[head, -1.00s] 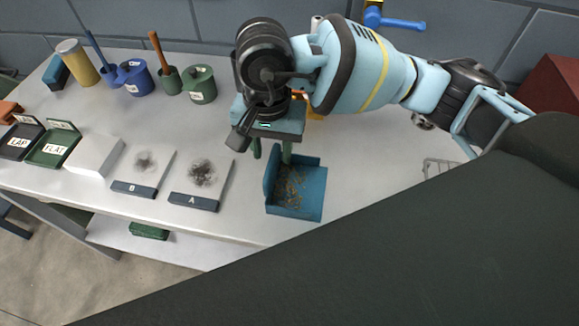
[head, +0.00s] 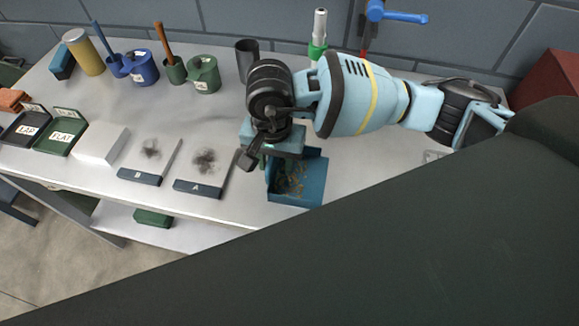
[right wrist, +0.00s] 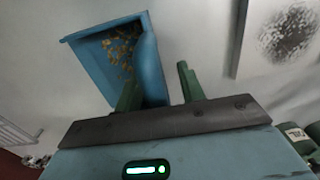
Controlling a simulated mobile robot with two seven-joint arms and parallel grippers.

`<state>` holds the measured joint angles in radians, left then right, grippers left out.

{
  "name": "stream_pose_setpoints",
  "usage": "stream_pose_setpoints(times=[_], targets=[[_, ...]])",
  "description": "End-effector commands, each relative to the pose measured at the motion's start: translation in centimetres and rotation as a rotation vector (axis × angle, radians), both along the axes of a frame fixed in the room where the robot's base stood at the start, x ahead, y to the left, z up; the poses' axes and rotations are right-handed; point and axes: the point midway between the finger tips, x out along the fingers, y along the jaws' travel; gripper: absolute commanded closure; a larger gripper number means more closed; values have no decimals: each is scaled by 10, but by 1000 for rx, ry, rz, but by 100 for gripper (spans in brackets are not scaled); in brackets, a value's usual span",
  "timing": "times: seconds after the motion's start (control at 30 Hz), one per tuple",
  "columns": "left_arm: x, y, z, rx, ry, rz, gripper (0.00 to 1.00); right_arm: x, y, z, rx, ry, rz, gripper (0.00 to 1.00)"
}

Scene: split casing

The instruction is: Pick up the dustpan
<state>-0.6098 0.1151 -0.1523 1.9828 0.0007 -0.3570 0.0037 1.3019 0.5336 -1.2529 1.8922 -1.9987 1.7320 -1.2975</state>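The blue dustpan (head: 313,182) lies on the light table near its front edge, with brown and yellowish debris in it. My right gripper (head: 268,166) is over the dustpan's left part; its hand hides that part and its fingertips in the head view. In the right wrist view the dustpan (right wrist: 88,62) is ahead, and the two green fingers (right wrist: 157,88) stand apart with nothing between them but a bit of the dustpan's raised wall and the table. One finger overlaps the dustpan, the other is outside it. I cannot tell whether they touch it. My left gripper is out of view.
Smudged plates B (head: 150,160) and A (head: 205,170) lie left of the dustpan. A white block (head: 100,143) and the green FLAT tray (head: 62,132) are farther left. Cups, a dark cylinder (head: 247,60) and a green-based bottle (head: 318,35) stand at the back.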

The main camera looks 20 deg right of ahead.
Motion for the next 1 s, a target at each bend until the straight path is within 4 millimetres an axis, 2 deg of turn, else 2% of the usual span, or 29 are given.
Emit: stream_pose_setpoints(times=[0.3, 0.6, 1.0], targets=[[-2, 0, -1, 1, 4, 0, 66, 0, 0, -6, 1, -1, 0, 61], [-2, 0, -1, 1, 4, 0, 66, 0, 0, -6, 1, -1, 0, 100], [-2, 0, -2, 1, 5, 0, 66, 0, 0, -4, 1, -2, 0, 100]])
